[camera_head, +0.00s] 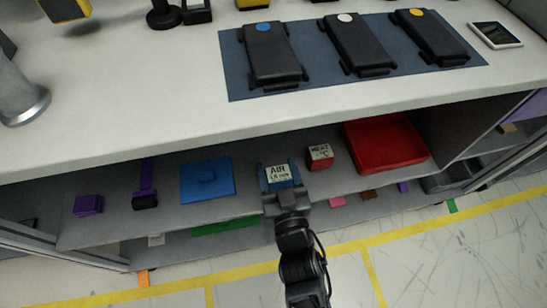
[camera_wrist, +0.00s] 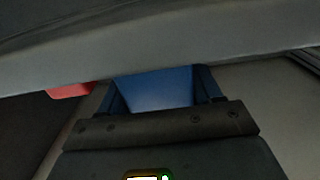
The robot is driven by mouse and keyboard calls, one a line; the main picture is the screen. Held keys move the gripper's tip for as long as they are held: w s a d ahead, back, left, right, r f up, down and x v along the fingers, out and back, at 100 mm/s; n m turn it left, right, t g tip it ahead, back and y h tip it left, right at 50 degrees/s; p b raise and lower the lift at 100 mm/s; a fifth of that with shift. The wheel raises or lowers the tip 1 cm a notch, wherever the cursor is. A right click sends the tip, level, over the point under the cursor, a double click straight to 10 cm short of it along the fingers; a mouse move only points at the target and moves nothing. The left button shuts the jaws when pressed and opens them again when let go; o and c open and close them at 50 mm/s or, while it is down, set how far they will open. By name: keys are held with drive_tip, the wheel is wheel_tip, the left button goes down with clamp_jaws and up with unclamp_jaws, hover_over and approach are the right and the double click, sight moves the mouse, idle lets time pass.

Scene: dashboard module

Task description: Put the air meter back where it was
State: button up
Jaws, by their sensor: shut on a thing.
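The air meter (camera_head: 279,173) is a small blue box with a white label reading "AIR" on its top. It is at the front of the shelf under the worktop in the head view. My gripper (camera_head: 284,190) is shut on it from the front. In the wrist view the blue face of the air meter (camera_wrist: 155,88) shows between the two fingers of my gripper (camera_wrist: 160,95). I cannot tell whether the box touches the shelf, since its underside is hidden.
A red box labelled "HEAT" (camera_head: 319,157) and a red tray (camera_head: 386,144) are to the right on the shelf (camera_head: 240,207). The worktop (camera_head: 150,105) overhangs the shelf.

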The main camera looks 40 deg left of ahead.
drive_tip(key=b+x, duration=0.1)
drive_tip(key=x, duration=0.2)
drive_tip(key=shift+w+a, duration=0.25)
drive_tip(key=shift+a, duration=0.1)
drive_tip(key=shift+w+a+f+b, duration=0.1)
drive_tip(key=shift+f+b, duration=0.25)
drive_tip(key=shift+f, duration=0.05)
drive_tip(key=shift+r, duration=0.15)
drive_tip(key=o, duration=1.1)
drive_tip(key=shift+f, duration=0.2)
drive_tip(key=shift+o, duration=0.2)
drive_tip(key=shift+r, duration=0.1)
